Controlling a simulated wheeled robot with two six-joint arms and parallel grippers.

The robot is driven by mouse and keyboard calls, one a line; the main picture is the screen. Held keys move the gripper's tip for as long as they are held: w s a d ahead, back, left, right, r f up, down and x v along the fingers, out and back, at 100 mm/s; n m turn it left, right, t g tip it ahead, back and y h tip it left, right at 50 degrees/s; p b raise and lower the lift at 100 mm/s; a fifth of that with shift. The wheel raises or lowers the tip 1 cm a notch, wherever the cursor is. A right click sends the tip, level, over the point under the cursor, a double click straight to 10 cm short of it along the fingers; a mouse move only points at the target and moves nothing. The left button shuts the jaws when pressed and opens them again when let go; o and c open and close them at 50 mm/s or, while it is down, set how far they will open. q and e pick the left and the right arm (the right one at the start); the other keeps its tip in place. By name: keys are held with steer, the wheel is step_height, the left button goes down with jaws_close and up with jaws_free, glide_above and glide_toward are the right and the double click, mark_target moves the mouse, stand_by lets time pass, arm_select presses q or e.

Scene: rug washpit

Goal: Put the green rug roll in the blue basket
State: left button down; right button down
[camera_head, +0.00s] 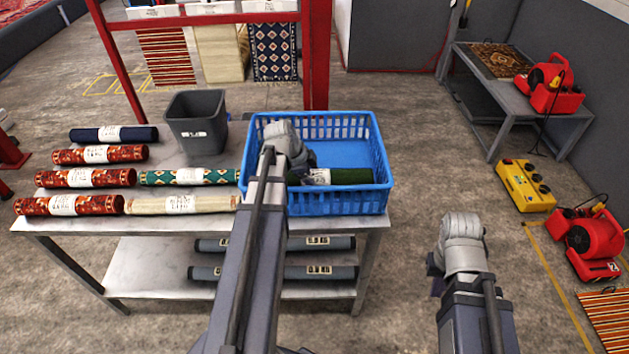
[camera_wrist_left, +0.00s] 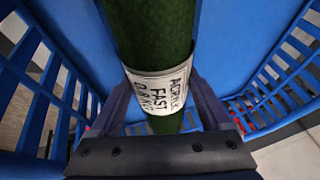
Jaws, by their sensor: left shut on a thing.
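The dark green rug roll (camera_head: 352,176) with a white label is inside the blue basket (camera_head: 335,203), along its near side. My left gripper (camera_head: 303,172) reaches down into the basket and is shut on the roll. In the left wrist view the roll (camera_wrist_left: 152,35) lies between my fingers (camera_wrist_left: 160,98) at the label, with blue basket walls (camera_wrist_left: 255,38) on both sides. I cannot tell whether the roll touches the basket floor. My right gripper (camera_head: 438,272) is off the table to the right; its fingers are mostly hidden.
The table (camera_head: 150,237) also holds a grey bin (camera_head: 197,122), several red rolls (camera_head: 85,178), a navy roll (camera_head: 112,134), a green patterned roll (camera_head: 190,176) and a cream roll (camera_head: 180,203). Grey rolls lie on the lower shelf. Red blowers (camera_head: 592,243) stand at the right.

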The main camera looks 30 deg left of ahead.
arm_select(q)
steer(key=shift+f, duration=0.1)
jaws_free()
steer(key=shift+s+r+p, duration=0.15)
steer(key=shift+r+p, duration=0.3)
steer(key=shift+r, duration=0.15)
steer(key=p+v, duration=0.9)
steer(key=v, duration=0.1)
steer(key=shift+s+a+r+p, duration=0.25)
steer(key=shift+s+r+p, duration=0.05)
steer(key=shift+r+p, duration=0.15)
